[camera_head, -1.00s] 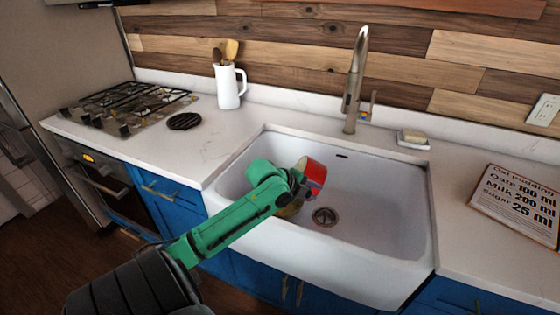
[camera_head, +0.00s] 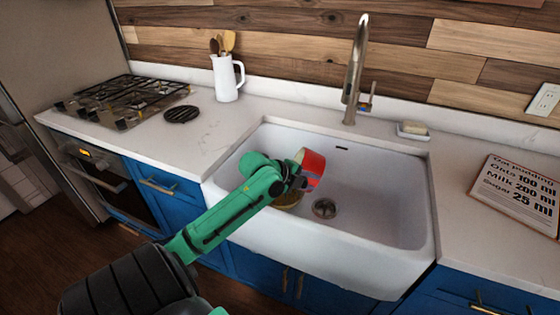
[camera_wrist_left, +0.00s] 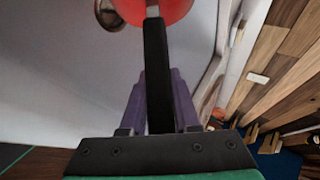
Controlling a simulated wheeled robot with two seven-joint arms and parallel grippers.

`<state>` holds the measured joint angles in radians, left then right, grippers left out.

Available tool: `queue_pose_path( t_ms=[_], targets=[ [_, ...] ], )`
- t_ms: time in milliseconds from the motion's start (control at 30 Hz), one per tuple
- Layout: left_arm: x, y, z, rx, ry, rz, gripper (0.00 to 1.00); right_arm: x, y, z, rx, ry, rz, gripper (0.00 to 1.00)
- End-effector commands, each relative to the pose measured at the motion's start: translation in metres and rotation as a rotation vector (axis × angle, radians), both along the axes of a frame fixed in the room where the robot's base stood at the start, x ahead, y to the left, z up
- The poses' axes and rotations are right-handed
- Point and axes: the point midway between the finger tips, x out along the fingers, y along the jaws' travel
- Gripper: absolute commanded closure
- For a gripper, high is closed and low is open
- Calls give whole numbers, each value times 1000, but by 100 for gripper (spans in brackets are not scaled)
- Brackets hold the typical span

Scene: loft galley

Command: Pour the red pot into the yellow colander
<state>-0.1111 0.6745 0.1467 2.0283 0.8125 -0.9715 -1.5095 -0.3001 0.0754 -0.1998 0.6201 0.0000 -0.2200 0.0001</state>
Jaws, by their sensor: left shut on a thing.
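The red pot (camera_head: 313,164) is tilted well over onto its side, held up in the sink (camera_head: 385,205). Its pale opening faces left in the head view. My left gripper (camera_head: 297,180) is shut on the pot's handle. In the left wrist view the purple fingers (camera_wrist_left: 158,103) clasp the black handle (camera_wrist_left: 157,70), and the red pot (camera_wrist_left: 158,8) shows at the top edge. The yellow colander (camera_head: 288,202) sits low in the sink below the gripper, mostly hidden by my arm. I cannot see the contents of either. My right gripper is not in view.
The drain (camera_head: 325,208) lies right of the colander. The faucet (camera_head: 355,75) stands behind the sink. A white pitcher with utensils (camera_head: 226,80), a black trivet (camera_head: 182,114), a soap dish (camera_head: 413,131) and a recipe board (camera_head: 518,192) stand on the counter. The sink's right side is free.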

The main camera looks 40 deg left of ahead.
Motion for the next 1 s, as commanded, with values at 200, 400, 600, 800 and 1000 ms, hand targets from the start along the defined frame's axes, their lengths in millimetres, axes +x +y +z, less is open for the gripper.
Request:
queue_pose_path(
  t_ms=[200, 400, 600, 800, 1000],
  targets=[
    [1, 0, 2, -10, -16, -2, 100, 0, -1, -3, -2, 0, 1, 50],
    [1, -1, 1, -23, -24, -3, 100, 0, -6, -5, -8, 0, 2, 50],
    [1, -1, 1, -34, -33, -4, 100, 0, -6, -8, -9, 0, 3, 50],
    [0, -2, 0, -50, -43, -7, 100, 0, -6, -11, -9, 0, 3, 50],
    [0, -2, -1, -68, -56, -8, 100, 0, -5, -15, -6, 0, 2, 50]
  ],
)
